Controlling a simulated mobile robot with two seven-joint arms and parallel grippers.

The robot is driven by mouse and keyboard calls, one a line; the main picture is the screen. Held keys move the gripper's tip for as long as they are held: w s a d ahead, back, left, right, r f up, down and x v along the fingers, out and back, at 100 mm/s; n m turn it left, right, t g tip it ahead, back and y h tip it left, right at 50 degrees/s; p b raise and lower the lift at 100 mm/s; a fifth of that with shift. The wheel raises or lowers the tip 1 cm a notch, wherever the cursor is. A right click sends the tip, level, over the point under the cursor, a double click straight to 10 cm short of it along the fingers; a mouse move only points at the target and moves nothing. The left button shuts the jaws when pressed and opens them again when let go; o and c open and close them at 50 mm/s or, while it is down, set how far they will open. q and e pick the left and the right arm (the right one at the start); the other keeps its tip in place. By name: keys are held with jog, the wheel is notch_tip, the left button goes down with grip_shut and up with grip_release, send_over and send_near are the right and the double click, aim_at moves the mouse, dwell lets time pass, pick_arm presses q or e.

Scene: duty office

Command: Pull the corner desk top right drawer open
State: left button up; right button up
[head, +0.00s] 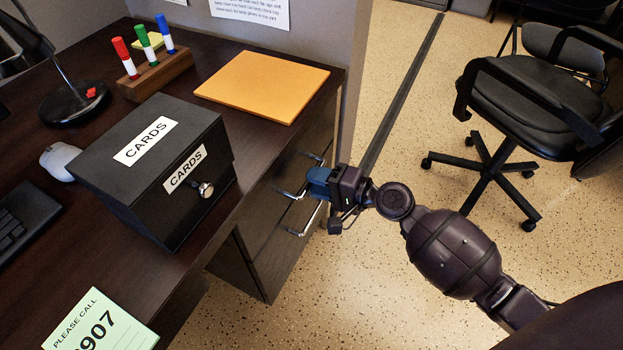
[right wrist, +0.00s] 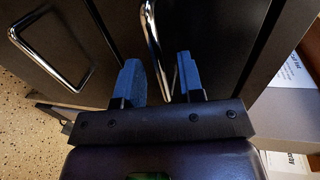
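The corner desk (head: 225,115) has a dark drawer front (head: 268,215) with metal bar handles below its top. My right gripper (head: 312,183) is at these handles, its blue fingers pointing at the drawer fronts. In the right wrist view, a bar handle (right wrist: 153,45) runs between the two blue fingers (right wrist: 160,80). The fingers stand apart, with a visible gap between the bar and the right finger. The drawers look closed. In the head view, the gripper hides part of the handles. My left gripper is not in view.
A lower bar handle (head: 305,220) also shows beside the gripper. On the desk are a black cards box (head: 130,185), an orange envelope (head: 262,86) and a marker block (head: 155,75). An office chair (head: 540,95) stands right; the floor between is clear.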

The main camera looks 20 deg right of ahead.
jog(key=shift+x, duration=0.85)
grip_shut()
